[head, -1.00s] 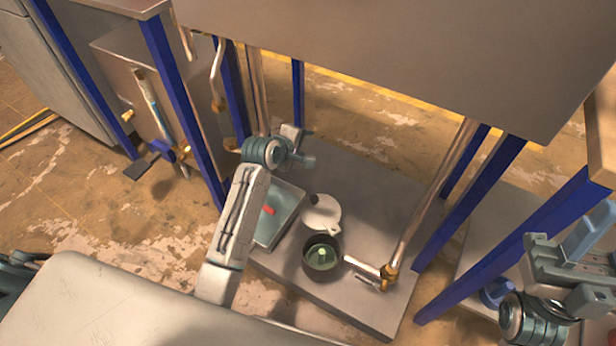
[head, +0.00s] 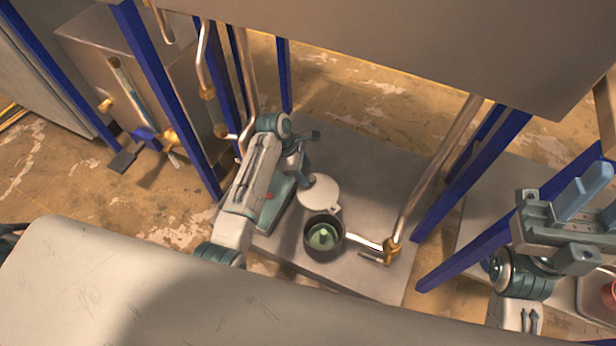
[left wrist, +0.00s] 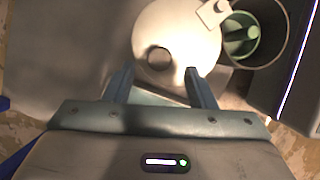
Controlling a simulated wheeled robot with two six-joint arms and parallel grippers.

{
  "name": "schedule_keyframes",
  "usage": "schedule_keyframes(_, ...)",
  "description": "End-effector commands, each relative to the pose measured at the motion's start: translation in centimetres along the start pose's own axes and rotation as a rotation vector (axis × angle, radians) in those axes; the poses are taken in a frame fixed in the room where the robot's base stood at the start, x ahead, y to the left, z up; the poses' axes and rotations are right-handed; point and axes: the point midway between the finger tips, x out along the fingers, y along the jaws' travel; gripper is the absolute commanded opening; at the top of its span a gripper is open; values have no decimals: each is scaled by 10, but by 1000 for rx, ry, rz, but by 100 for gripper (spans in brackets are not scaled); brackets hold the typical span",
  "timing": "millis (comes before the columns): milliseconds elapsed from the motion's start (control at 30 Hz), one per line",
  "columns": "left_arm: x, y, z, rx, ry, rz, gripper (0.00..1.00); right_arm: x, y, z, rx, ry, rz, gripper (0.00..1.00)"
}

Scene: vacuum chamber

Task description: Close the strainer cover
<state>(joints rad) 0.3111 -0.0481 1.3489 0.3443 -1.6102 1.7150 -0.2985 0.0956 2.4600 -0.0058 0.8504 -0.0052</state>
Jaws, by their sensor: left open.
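The strainer is a dark round pot (head: 312,248) with a green inside and a green post in it, standing open on the grey base plate. Its white round cover (head: 322,193) lies swung back on the far side of the pot, joined at a small tab. In the left wrist view the cover (left wrist: 190,35) shows a dark round knob (left wrist: 158,58), beside the pot (left wrist: 272,50). My left gripper (head: 306,180) is open over the cover's left part; in the wrist view its fingers (left wrist: 157,76) stand on either side near the knob. My right gripper (head: 575,205) is away at the right, its jaw opening unclear.
A pipe with a brass valve (head: 391,252) runs beside the pot. Blue frame legs (head: 470,225) and the large metal chamber (head: 420,50) bound the space. The plate's front right is clear.

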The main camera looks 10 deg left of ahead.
Motion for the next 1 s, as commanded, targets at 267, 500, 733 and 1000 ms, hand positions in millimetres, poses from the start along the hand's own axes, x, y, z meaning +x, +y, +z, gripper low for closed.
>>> schedule_keyframes(267,31,0,0,0,0,1,50,-4,0,-1,-3,29,10,36)
schedule_keyframes(500,33,0,0,1,0,2,50,-3,0,-1,-3,30,11,36)
schedule_keyframes(733,33,0,0,1,0,2,21,-3,0,-1,-3,30,11,36)
schedule_keyframes(1000,33,0,0,1,0,2,0,-3,0,-1,-3,30,11,36)
